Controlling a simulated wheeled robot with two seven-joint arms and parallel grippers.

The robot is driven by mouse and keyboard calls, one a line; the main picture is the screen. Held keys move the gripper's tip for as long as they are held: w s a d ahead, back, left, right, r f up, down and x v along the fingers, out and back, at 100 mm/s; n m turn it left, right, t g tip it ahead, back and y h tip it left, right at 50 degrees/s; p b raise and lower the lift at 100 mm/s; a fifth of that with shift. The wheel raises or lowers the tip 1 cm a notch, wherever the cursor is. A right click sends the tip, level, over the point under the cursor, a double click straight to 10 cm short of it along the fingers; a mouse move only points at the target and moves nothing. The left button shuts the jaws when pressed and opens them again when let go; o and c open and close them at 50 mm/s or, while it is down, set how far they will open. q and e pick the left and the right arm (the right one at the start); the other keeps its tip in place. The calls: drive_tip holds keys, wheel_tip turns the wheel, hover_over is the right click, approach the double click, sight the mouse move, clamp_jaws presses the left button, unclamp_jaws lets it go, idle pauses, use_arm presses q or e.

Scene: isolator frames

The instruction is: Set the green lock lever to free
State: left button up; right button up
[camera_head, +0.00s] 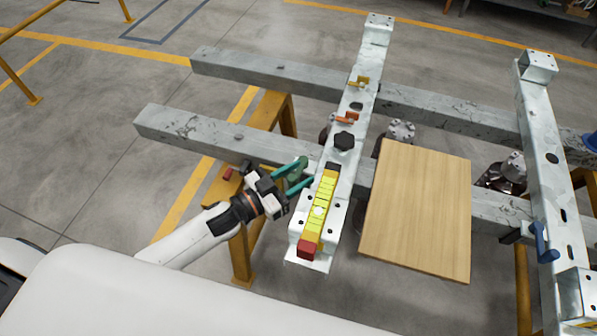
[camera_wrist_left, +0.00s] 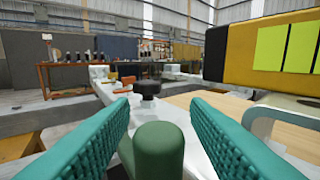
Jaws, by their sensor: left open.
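The green lock lever (camera_wrist_left: 158,150) shows in the left wrist view as a dark green rounded end, low in the middle. It stands between the two teal ribbed fingers of my left gripper (camera_wrist_left: 160,137), which is open with a gap on each side of the lever. In the head view, my left gripper (camera_head: 300,175) reaches from the left to the edge of the metal rail (camera_head: 345,120), beside the yellow block. The fingers largely hide the lever there, and its setting cannot be told. My right gripper is not in view.
A yellow block (camera_head: 326,190) with a red end (camera_head: 307,248) lies along the rail. A black knob (camera_head: 344,141), an orange lever (camera_head: 347,118) and a yellow lever (camera_head: 358,81) sit farther up it. A wooden board (camera_head: 418,210) lies to the right.

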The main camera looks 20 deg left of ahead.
use_arm(q)
drive_tip(key=shift+w+d, duration=0.2)
drive_tip(key=shift+w, duration=0.1)
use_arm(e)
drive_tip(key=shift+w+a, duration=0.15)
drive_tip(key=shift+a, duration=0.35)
use_arm(q)
drive_tip(key=shift+c, duration=0.5)
clamp_jaws()
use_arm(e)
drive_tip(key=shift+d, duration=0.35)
use_arm(q)
drive_tip(key=shift+a, duration=0.1)
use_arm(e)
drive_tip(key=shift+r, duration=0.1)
